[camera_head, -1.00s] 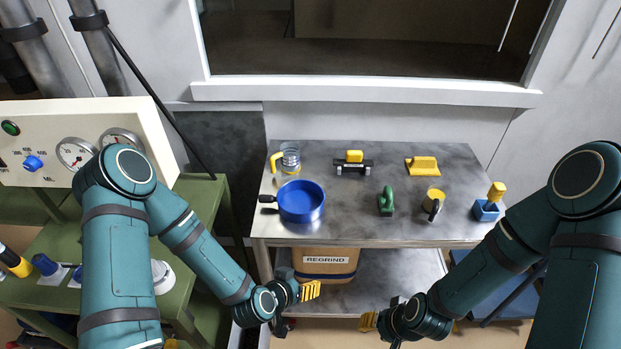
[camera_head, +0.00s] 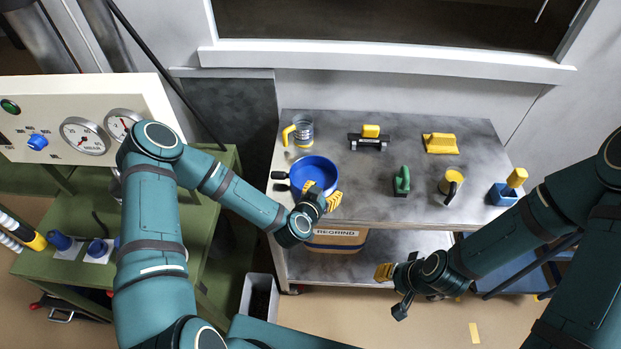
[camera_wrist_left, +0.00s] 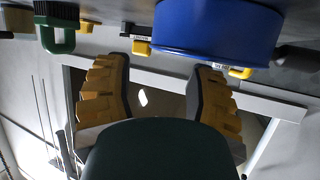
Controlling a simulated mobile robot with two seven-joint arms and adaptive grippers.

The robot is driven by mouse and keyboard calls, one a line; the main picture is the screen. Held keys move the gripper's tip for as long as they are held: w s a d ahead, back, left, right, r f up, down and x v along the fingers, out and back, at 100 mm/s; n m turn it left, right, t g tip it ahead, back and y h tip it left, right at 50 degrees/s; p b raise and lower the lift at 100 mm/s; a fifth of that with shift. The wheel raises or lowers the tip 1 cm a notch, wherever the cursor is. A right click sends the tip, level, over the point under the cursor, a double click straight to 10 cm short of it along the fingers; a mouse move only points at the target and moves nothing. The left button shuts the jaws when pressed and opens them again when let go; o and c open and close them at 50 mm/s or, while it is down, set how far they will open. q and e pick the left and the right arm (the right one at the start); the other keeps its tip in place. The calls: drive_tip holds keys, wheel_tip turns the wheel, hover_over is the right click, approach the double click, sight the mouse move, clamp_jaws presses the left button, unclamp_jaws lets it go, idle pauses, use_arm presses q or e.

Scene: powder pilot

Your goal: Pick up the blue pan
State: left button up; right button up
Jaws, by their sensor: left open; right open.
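The blue pan (camera_head: 316,168) stands upright near the left front of the grey metal table, its dark handle pointing left. It also shows at the top of the left wrist view (camera_wrist_left: 215,30), with part of the dark handle at the right edge. My left gripper (camera_head: 322,195) is open at the pan's front right side and hides part of its rim. In the left wrist view its yellow fingers (camera_wrist_left: 158,88) are apart with nothing between them; contact with the pan cannot be told. My right gripper (camera_head: 385,272) is open and empty, in front of the table.
Behind the pan is a clear jar with a yellow handle (camera_head: 301,131). A REGRIND box (camera_head: 337,240) sits below.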

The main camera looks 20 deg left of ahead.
sight(332, 182)
use_arm(q)
drive_tip(key=shift+x, duration=3.05)
clamp_jaws()
